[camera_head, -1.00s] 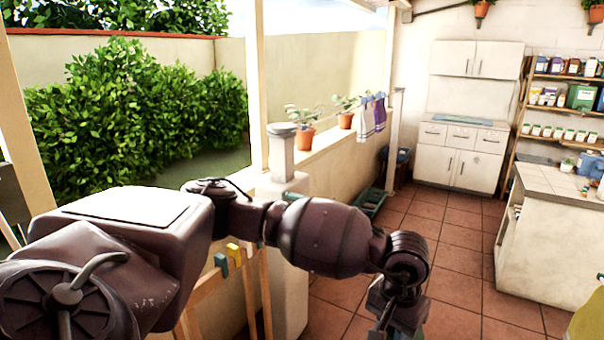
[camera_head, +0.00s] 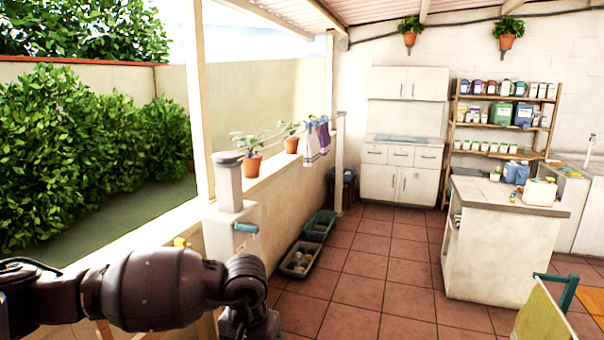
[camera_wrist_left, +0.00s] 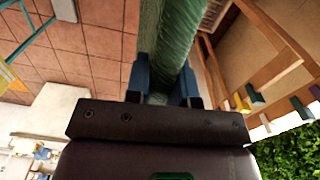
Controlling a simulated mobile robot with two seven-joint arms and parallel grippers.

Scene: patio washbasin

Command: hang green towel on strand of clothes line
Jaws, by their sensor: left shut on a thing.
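In the left wrist view my left gripper (camera_wrist_left: 163,84) has its blue fingers shut on a green towel (camera_wrist_left: 172,38), which extends away from the fingers past the top edge. In the head view my left arm comes in along the bottom left; the fingers and the towel are below the frame. Two small cloths, one purple and one pale (camera_head: 316,140), hang above the low wall at the back. I cannot make out the clothes line strand itself. My right gripper is not in view.
A wooden rack (camera_wrist_left: 285,35) with coloured pegs (camera_wrist_left: 255,98) is beside the gripper. A teal frame with a yellow-green cloth (camera_head: 541,318) stands at bottom right. Trays (camera_head: 300,260) lie by the wall. A white counter (camera_head: 500,250) stands right; the tiled floor (camera_head: 375,275) between is clear.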

